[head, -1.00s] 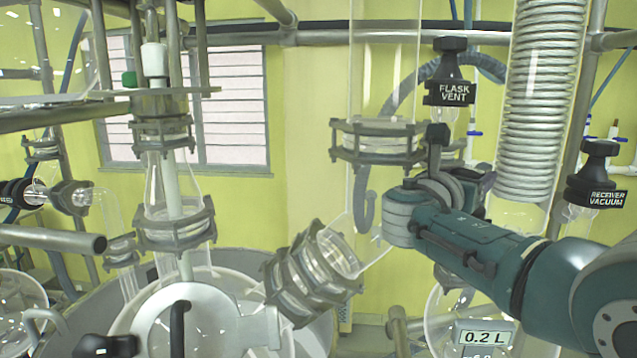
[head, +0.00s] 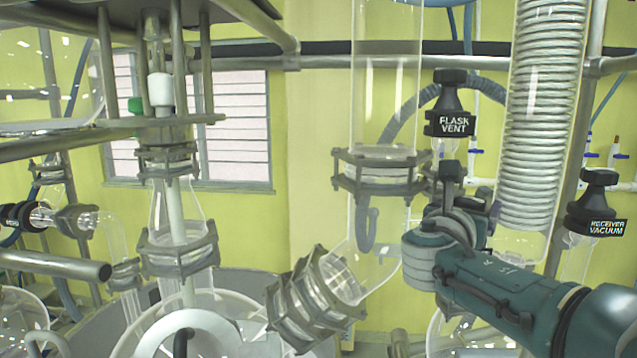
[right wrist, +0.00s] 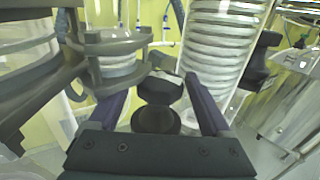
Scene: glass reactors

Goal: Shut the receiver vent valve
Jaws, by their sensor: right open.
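My right gripper (head: 478,205) is seen from behind in the head view, below the valve labelled FLASK VENT (head: 450,108) and left of the coiled condenser. Its own wrist hides most of the fingers there. In the right wrist view its two purple-grey fingers (right wrist: 157,84) stand apart. A black valve knob (right wrist: 158,118) shows between them, with no readable label. No label reading receiver vent shows, so I cannot tell whether this knob is that valve. The valve labelled RECEIVER VACUUM (head: 598,205) stands to the right. My left gripper is not in view.
The coiled glass condenser (head: 547,100) stands close right of my gripper. A glass column with a metal flange (head: 388,172) and a tilted clamped joint (head: 312,300) stand to its left. Metal frame pipes (head: 380,62) cross behind. Room around the gripper is tight.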

